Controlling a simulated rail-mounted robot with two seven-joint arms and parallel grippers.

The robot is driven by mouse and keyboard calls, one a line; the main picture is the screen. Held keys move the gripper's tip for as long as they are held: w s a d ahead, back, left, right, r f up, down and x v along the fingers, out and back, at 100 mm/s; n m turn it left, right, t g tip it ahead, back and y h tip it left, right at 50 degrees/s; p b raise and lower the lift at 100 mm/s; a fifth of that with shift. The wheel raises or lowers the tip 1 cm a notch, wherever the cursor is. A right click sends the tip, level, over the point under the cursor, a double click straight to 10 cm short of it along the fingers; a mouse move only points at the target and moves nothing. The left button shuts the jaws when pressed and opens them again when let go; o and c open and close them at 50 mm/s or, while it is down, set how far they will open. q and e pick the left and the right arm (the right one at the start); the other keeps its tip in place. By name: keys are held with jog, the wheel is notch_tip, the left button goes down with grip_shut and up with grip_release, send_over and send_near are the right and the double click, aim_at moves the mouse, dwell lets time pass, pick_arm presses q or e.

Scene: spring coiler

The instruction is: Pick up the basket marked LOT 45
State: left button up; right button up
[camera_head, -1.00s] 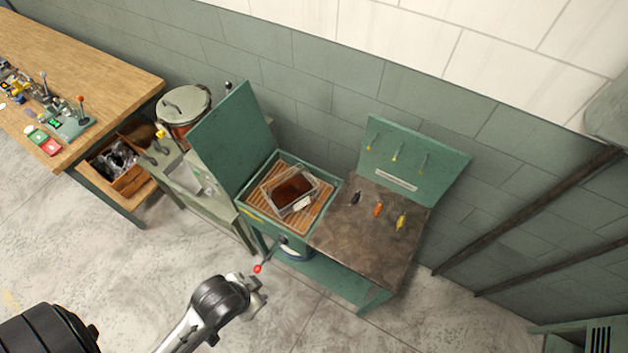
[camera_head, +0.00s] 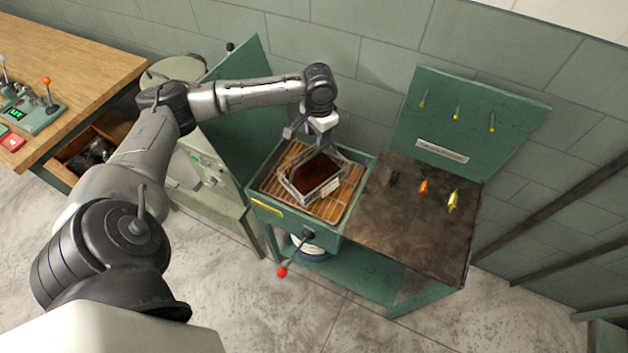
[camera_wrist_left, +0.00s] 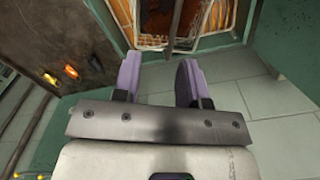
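The basket (camera_head: 297,189) is a small open metal frame with dark red-brown contents. It sits tilted in plan on wooden slats inside a green lidded box. A pale tag (camera_head: 331,186) is on its near right side; its lettering is too small to read. My left gripper (camera_head: 324,150) is over the far edge of the basket, pointing down. In the left wrist view its two purple fingers (camera_wrist_left: 158,70) stand apart with nothing between them. The basket's edge (camera_wrist_left: 168,43) shows just beyond the fingertips there. My right gripper is not in view.
The box's raised green lid (camera_head: 240,125) stands at its left. A red-knobbed lever (camera_head: 283,271) sticks out at the front. To the right is a dark worktop (camera_head: 410,230) with several small coloured items and a green back panel (camera_head: 470,120). A wooden bench (camera_head: 75,50) stands at left.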

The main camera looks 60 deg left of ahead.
aim_at(314, 154)
pick_arm(q)
jog(key=shift+n, duration=0.4)
jog(key=f, duration=0.2)
jog(key=a+f, duration=0.1)
jog(key=f, duration=0.2)
jog(key=a+f+b, duration=0.1)
jog(key=f, duration=0.2)
jog(key=shift+a+f, duration=0.15)
jog(key=shift+a, duration=0.1)
jog(key=shift+f+b, duration=0.3)
jog(key=shift+f, duration=1.9)
grip_shut()
jog(key=shift+r, duration=0.15)
